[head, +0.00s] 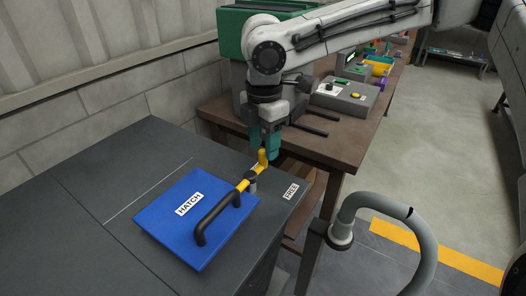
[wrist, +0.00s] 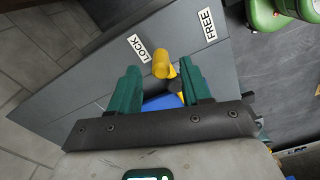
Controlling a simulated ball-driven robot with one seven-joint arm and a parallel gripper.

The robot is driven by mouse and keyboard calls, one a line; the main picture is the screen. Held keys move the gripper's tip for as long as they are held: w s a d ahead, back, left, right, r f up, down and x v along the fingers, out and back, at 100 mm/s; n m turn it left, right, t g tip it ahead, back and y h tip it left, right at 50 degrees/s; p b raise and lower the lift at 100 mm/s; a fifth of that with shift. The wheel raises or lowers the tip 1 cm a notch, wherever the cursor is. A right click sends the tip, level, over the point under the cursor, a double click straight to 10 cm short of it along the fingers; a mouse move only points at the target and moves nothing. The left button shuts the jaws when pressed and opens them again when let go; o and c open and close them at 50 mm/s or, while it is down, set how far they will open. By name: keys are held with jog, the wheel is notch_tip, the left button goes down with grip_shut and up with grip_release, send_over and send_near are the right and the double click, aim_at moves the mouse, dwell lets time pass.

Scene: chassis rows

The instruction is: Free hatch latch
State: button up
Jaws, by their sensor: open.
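The blue hatch (head: 165,221) with a black handle (head: 215,215) lies flat on the dark grey top, in the head view. Its yellow latch (head: 243,186) reaches over the hatch edge, with a grey pivot and an upright yellow knob (head: 262,158) at its far end. The knob (wrist: 161,62) shows in the wrist view, nearer the LOCK label (wrist: 138,46) than the FREE label (wrist: 208,24). My gripper (wrist: 161,68) is open, its green fingers either side of the knob in that view. In the head view my gripper (head: 266,152) is at the knob; contact is unclear.
A brown workbench (head: 340,142) stands behind, carrying a grey box (head: 345,98) with a yellow button. A grey curved tube (head: 420,240) rises at the front right. The grey top left of the hatch is clear.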

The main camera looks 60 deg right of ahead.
jog(key=shift+f, duration=1.15)
jog(key=shift+c, duration=0.4)
grip_shut()
